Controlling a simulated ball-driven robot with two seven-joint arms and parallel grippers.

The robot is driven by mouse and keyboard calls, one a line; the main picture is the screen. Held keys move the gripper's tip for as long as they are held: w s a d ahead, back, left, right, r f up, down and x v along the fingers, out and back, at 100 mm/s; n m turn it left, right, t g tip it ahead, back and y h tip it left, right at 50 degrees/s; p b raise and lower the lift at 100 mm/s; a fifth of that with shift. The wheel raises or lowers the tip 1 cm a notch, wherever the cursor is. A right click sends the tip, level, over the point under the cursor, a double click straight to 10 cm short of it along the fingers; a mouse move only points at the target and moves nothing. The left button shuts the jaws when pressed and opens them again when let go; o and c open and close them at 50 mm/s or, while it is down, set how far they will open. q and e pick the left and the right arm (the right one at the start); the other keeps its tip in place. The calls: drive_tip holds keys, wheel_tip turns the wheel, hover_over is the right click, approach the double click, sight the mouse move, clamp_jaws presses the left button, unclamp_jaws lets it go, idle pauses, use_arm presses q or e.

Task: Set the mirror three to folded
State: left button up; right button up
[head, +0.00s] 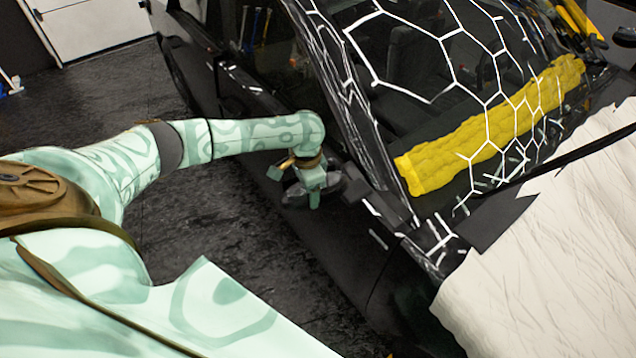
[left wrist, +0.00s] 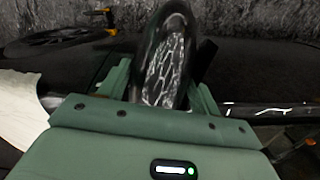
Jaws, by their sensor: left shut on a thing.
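The dark side mirror (head: 325,187) is on the near side of the black car, by the front of the side window. My left gripper (head: 296,185) is at the mirror with its fingers on either side of the housing. In the left wrist view, the glossy mirror (left wrist: 168,62) stands between the two green fingers of my left gripper (left wrist: 160,88), which is shut on it. White hexagon lines reflect in its surface. The fingers and wrist hide part of the mirror in the head view, so its exact fold angle is hard to tell. My right gripper is not in view.
The black car's windshield (head: 430,60) shows white hexagon reflections. A rolled yellow towel (head: 490,125) lies along its base. A white cover (head: 555,240) drapes the hood. A wheel (left wrist: 60,42) shows in the left wrist view. Dark floor (head: 215,230) beside the car is clear.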

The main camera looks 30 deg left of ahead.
use_arm(q)
drive_tip(key=w+a+m+b, duration=0.6)
drive_tip(key=w+m+b, duration=0.1)
drive_tip(key=w+m, duration=0.3)
drive_tip(key=shift+m, duration=0.8)
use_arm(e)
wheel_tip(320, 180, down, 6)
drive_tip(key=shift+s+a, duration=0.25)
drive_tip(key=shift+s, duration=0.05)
use_arm(q)
drive_tip(key=shift+a+r, duration=0.1)
drive_tip(key=shift+r, duration=0.05)
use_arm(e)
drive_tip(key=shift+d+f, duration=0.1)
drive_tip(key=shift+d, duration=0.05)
use_arm(q)
drive_tip(key=o, duration=1.2)
drive_tip(key=shift+w, duration=0.1)
drive_tip(key=shift+o, duration=0.9)
wheel_tip(320, 180, up, 16)
drive_tip(key=p, duration=0.4)
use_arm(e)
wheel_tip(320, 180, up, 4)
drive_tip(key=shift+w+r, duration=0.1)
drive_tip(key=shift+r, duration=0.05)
